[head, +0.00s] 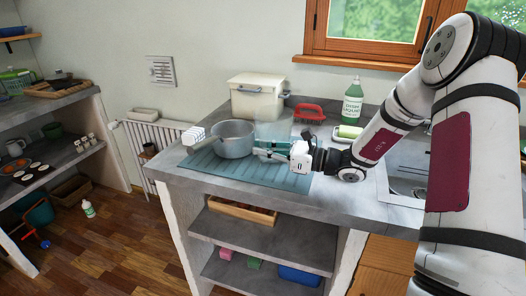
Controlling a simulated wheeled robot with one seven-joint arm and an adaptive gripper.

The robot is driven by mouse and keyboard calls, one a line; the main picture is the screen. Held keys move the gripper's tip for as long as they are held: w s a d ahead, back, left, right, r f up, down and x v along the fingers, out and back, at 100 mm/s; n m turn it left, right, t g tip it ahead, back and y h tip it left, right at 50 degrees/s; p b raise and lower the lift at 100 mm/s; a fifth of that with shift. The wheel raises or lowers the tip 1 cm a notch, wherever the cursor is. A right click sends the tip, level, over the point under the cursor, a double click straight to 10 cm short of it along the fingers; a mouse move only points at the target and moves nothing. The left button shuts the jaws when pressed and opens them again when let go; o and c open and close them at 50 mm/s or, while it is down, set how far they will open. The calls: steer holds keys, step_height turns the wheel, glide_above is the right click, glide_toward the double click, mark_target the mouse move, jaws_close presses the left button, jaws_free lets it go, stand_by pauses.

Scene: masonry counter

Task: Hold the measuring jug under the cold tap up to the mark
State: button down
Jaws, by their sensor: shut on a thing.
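A clear, see-through measuring jug (270,130) shows faintly on the counter, just right of a grey saucepan. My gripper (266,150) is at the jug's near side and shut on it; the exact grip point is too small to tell. The jug looks upright and at or just above the ribbed teal drying mat (272,181). Its mark and any water in it cannot be made out. The sink (405,187) is at the right, largely hidden behind my arm. No cold tap can be seen.
The grey saucepan (232,140) stands close left of the jug on the mat. Behind are a cream lidded bin (256,96), a red brush (308,113), a dish liquid bottle (352,101) and a green-and-white sponge (347,132). The counter's front strip (330,202) is clear.

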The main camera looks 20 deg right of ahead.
steer(key=shift+f, duration=0.15)
steer(key=c, duration=1.8)
jaws_free()
steer(key=shift+o, duration=0.2)
